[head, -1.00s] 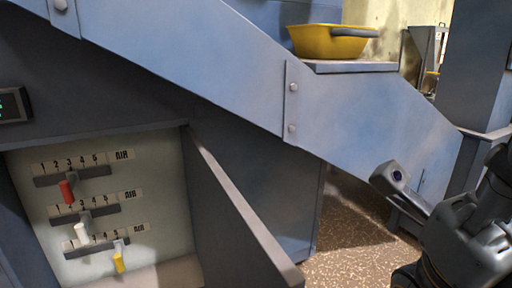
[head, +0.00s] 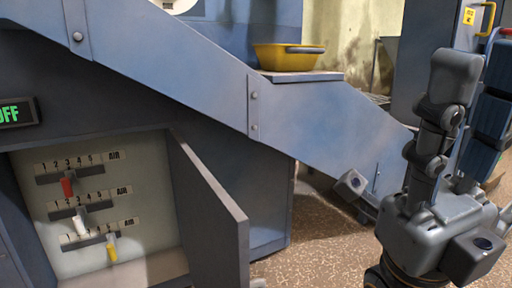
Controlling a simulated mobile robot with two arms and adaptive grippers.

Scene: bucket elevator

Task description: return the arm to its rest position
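My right gripper (head: 407,130) is at the right side of the head view, with its arm rising from the bottom edge. One grey jointed finger points up, and a grey block that looks like another fingertip sticks out to the left, well apart from it. Nothing shows between them. The gripper is well to the right of the lever box and touches none of its levers. My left gripper and arm are not in view.
At the left, a recessed panel (head: 140,215) holds red (head: 67,187), white (head: 79,222) and yellow (head: 111,248) levers. Its door (head: 210,215) stands open. A display (head: 15,113) reads OFF. A yellow tub (head: 275,57) sits on a ledge. Speckled floor (head: 320,255) is clear.

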